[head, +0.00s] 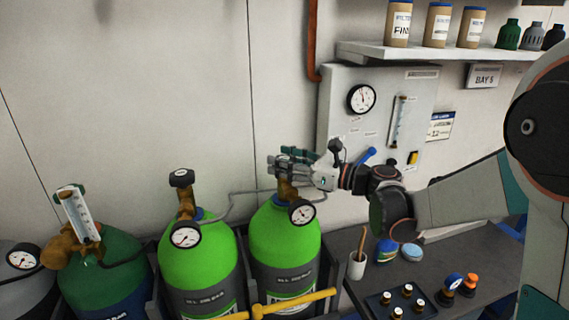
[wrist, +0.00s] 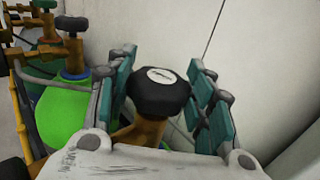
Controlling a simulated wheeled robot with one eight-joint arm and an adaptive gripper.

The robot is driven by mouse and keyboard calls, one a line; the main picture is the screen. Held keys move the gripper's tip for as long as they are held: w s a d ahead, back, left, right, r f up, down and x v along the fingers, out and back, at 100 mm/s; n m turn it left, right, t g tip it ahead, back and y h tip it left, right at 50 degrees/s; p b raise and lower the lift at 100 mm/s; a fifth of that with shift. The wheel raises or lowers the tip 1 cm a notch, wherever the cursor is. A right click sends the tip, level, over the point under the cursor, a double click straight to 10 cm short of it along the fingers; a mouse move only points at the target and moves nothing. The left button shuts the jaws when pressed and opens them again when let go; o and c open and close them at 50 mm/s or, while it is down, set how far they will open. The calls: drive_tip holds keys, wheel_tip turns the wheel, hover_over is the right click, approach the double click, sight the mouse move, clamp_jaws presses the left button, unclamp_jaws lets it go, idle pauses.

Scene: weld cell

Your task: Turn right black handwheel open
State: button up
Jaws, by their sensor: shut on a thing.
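The right black handwheel (wrist: 160,92) has a white label on top and sits on the brass valve (wrist: 143,130) of the right bright green cylinder (head: 284,242). My gripper (head: 287,166) reaches in from the right at the top of that valve. In the wrist view, its teal finger pads stand on both sides of the handwheel, and my gripper (wrist: 163,92) is shut on it. In the head view, the fingers mostly hide this handwheel. A pressure gauge (head: 302,212) hangs just below the fingers.
A second bright green cylinder (head: 200,262) with its own black handwheel (head: 181,178) stands to the left. A dark green cylinder (head: 108,270) is farther left. A yellow bar (head: 295,302) runs in front. The wall is close behind; a bench (head: 345,285) lies right.

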drive_tip(key=n+g+y, duration=0.1)
drive_tip(key=n+g, duration=0.1)
drive_tip(key=g, duration=0.1)
drive_tip(key=n+g+y, duration=0.1)
drive_tip(key=n+g, duration=0.1)
drive_tip(key=g, duration=0.2)
drive_tip(key=shift+w+n, duration=0.1)
drive_tip(key=shift+n, duration=0.2)
drive_tip(key=n+g, duration=0.2)
drive_tip(key=g, duration=0.1)
drive_tip(key=n+g, duration=0.2)
drive_tip(key=g, duration=0.1)
drive_tip(key=shift+g+h, duration=0.3)
drive_tip(key=shift+g, duration=0.2)
drive_tip(key=o, duration=1.1)
wheel_tip(320, 180, up, 10)
